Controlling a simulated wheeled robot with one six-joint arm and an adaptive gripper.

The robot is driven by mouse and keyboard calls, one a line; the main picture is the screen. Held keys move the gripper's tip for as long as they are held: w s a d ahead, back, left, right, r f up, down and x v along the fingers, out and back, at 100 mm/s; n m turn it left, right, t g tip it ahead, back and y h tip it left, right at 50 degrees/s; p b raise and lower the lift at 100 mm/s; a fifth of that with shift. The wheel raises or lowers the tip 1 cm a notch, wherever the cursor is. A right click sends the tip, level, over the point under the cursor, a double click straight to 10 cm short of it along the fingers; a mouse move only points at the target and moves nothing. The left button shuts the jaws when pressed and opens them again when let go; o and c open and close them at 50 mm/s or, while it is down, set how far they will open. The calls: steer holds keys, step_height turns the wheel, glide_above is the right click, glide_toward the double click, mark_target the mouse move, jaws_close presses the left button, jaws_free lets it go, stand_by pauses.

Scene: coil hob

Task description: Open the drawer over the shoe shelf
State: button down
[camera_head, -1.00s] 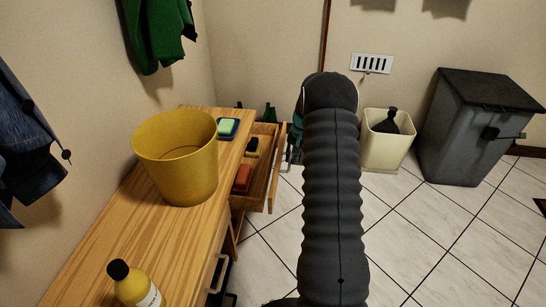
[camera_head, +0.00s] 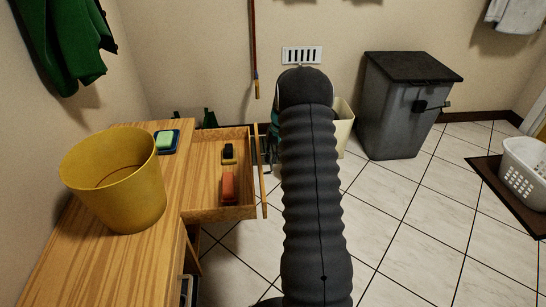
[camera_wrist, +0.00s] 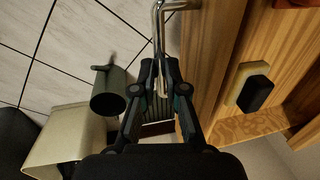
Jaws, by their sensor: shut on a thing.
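The wooden drawer (camera_head: 205,188) stands pulled out from the right side of the wooden bench (camera_head: 110,255). Its thin front panel (camera_head: 263,185) faces right. Inside lie a red-orange brush (camera_head: 228,186) and a dark block on a yellow base (camera_head: 229,153); that block also shows in the wrist view (camera_wrist: 254,90). In the wrist view, my gripper (camera_wrist: 160,72) is shut on the metal bar handle (camera_wrist: 158,22) at the drawer front. In the head view my arm hides the fingers and handle. The shoe shelf under the bench shows only a dark sliver (camera_head: 187,290).
A yellow bucket (camera_head: 118,190) and a sponge on a blue dish (camera_head: 165,141) stand on the bench. A cream bin (camera_head: 344,128) is behind my arm, near a grey lidded bin (camera_head: 392,110). A white basket (camera_head: 527,170) is at right. Tiled floor between is clear.

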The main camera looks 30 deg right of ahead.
steer(key=c, duration=1.2)
jaws_free()
step_height(320, 180, up, 12)
steer(key=s+d, duration=0.1)
steer(key=d, duration=0.1)
steer(key=shift+f, duration=0.15)
steer(key=shift+d, duration=0.1)
